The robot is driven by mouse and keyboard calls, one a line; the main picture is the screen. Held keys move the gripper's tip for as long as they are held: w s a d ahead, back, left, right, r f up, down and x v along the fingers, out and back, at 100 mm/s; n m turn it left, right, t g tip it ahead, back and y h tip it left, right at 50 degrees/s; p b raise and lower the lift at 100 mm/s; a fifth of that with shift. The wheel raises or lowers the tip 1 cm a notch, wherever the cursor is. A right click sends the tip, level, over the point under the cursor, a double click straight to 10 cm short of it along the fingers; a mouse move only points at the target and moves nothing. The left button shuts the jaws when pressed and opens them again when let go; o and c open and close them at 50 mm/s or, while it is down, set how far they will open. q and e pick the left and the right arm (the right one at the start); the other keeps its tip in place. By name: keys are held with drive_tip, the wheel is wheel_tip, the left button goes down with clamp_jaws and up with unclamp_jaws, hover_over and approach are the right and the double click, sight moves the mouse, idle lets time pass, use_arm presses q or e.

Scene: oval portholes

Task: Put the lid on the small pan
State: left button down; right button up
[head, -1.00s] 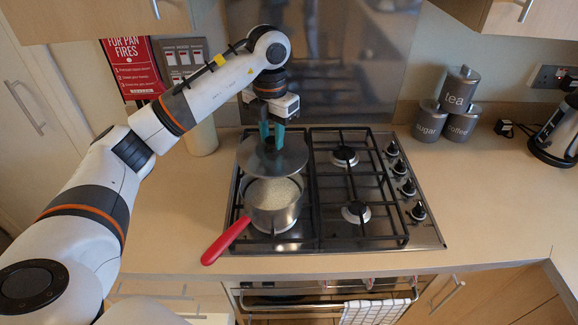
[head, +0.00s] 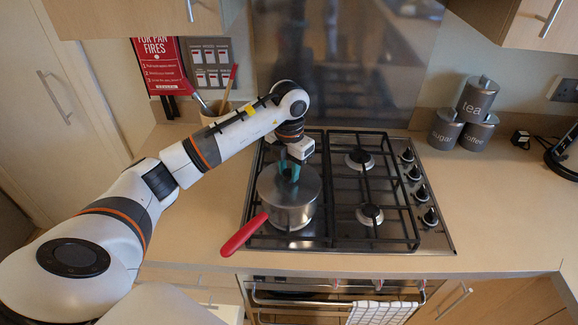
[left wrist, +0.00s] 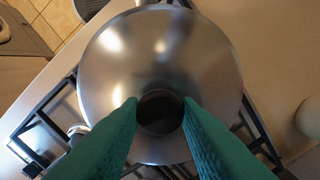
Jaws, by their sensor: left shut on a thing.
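The small pan (head: 289,214) is a steel pot with a red handle (head: 244,234), standing on the left front burner of the hob. The round steel lid (head: 280,192) lies over the pan's mouth and hides what is inside; it looks level and on or very close to the rim. My left gripper (head: 289,173) points down from above and is shut on the lid's dark knob. In the left wrist view the green fingers (left wrist: 160,118) stand either side of the knob, and the lid (left wrist: 160,50) fills the middle. My right gripper is not in view.
The gas hob (head: 340,237) has black grates and several knobs on its right. Tea, sugar and coffee canisters (head: 477,97) stand at the back right. A utensil pot (head: 215,115) is behind my left arm. The counter right of the hob (head: 500,215) is clear.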

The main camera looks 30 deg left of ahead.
sight(290, 171)
use_arm(q)
drive_tip(key=shift+f, duration=0.15)
drive_tip(key=c, duration=1.5)
unclamp_jaws()
drive_tip(key=shift+w+f, duration=0.15)
drive_tip(key=o, duration=0.4)
drive_tip(key=shift+r, duration=0.2)
drive_tip(key=shift+r, duration=0.2)
wheel_tip(290, 171, up, 4)
drive_tip(key=shift+r+b, duration=0.1)
drive_tip(key=shift+b, duration=1)
wheel_tip(290, 171, up, 8)
drive_tip(key=shift+f, duration=0.2)
